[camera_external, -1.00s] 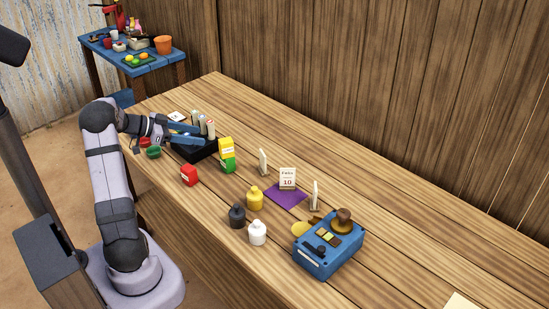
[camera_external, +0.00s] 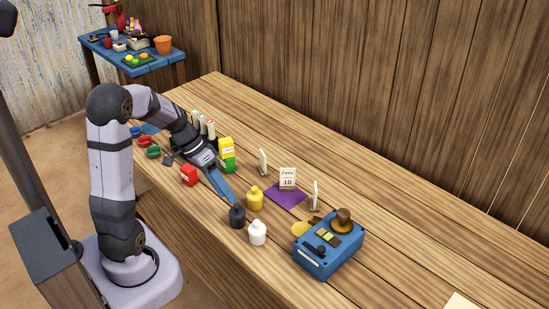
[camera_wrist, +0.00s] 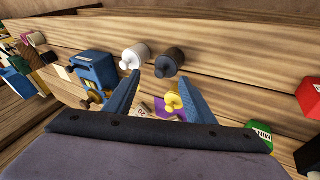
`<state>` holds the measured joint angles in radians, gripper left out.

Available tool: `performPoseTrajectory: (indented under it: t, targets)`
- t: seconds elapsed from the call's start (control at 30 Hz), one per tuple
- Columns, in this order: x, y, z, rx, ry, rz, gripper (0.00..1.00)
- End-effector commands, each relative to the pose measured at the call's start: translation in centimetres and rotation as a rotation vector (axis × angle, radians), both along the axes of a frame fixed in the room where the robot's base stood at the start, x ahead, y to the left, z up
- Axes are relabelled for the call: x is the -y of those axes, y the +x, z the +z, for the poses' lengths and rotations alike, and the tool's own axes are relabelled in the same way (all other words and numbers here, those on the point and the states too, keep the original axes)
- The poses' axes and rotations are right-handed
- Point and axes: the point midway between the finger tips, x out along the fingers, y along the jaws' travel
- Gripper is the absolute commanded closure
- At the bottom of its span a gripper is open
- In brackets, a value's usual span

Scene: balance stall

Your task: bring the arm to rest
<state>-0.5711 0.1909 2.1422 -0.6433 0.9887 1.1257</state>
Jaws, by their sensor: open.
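My arm reaches out over the wooden counter (camera_external: 350,215). My gripper (camera_external: 230,201) has blue fingers and points down toward the black bottle (camera_external: 237,218), with the tips close by it; I cannot tell whether they touch. In the wrist view the fingers of my gripper (camera_wrist: 158,77) stand apart with no object held. Beyond the tips are the white bottle (camera_wrist: 135,56) and the black bottle (camera_wrist: 169,61). The yellow bottle (camera_wrist: 173,102) shows between the fingers.
The blue box with a round pan (camera_external: 328,253) stands to the right of the bottles. A purple cloth (camera_external: 287,197) with a date card (camera_external: 287,178) lies behind. A red box (camera_external: 189,175) and a yellow and green stack (camera_external: 227,154) are near my wrist. The far right counter is mostly clear.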

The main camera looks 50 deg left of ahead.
Motion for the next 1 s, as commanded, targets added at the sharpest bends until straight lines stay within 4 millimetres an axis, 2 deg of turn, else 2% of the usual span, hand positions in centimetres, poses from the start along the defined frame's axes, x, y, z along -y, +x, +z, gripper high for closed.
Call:
performPoseTrajectory:
  t: [0.03, 0.13, 0.3, 0.4, 0.6, 1.0]
  targets:
    - [1.9, -1.5, 0.4, -0.066, 0.038, -0.007, 0.5]
    - [4.1, -4.4, 0.1, -0.179, 0.129, 0.015, 0.5]
    - [6.0, -8.4, 0.0, -0.269, 0.293, 0.065, 0.5]
    - [6.4, -9.9, 0.1, -0.278, 0.366, 0.093, 0.5]
    - [6.7, -11.3, 0.1, -0.267, 0.445, 0.131, 0.5]
    - [6.6, -11.6, 0.0, -0.261, 0.461, 0.145, 0.5]
